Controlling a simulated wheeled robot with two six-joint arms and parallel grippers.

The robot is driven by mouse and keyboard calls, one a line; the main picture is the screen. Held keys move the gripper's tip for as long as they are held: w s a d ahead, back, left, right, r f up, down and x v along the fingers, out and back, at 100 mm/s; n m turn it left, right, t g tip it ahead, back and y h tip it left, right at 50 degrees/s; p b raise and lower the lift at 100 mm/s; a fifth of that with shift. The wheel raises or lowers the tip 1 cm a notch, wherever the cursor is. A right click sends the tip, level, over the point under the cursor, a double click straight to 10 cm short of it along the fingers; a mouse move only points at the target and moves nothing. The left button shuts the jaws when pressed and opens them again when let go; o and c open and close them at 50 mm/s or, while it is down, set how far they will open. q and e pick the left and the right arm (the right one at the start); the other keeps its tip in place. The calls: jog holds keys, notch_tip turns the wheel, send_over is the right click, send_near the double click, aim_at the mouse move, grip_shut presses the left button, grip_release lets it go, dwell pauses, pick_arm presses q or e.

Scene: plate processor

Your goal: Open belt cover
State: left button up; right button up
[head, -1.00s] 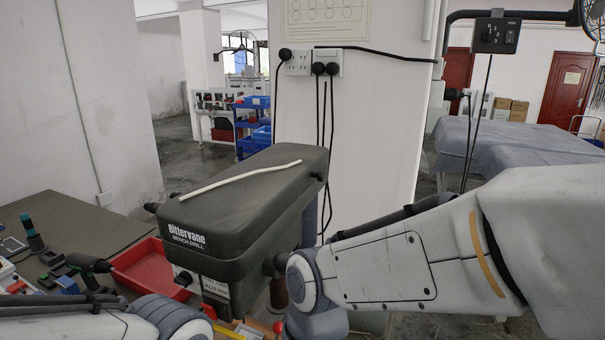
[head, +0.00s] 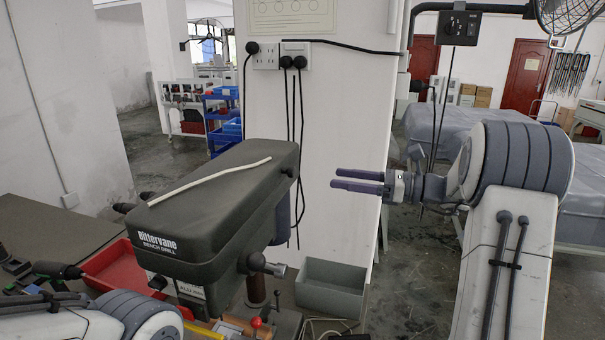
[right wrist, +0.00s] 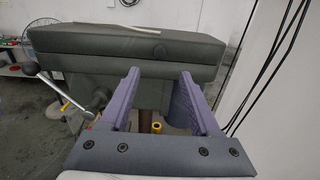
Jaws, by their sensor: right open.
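The bench drill has a dark grey-green belt cover (head: 220,200) on top, lying flat and shut, with a pale strip (head: 210,182) across it. My right gripper (head: 357,181) is raised to the right of the cover, level with its upper part and apart from it, with its fingers pointing left. In the right wrist view, the cover's long side (right wrist: 130,55) spans the upper part, beyond the two purple fingers (right wrist: 157,98). The fingers are spread with nothing between them. My left gripper is not visible.
A lever with a knob (head: 277,269) sticks out right of the drill's head. A grey bin (head: 331,287) stands to the lower right. A red tray (head: 112,264) lies left of the drill. A white pillar with cables (head: 345,130) is behind.

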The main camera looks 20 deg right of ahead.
aim_at(294, 173)
jog(key=p+x, duration=0.3)
jog(key=x, duration=0.5)
jog(key=shift+w+a+r+p, duration=0.15)
jog(key=shift+a+p, duration=0.15)
jog(key=shift+x, duration=0.8)
jog(key=shift+f, duration=0.2)
grip_shut()
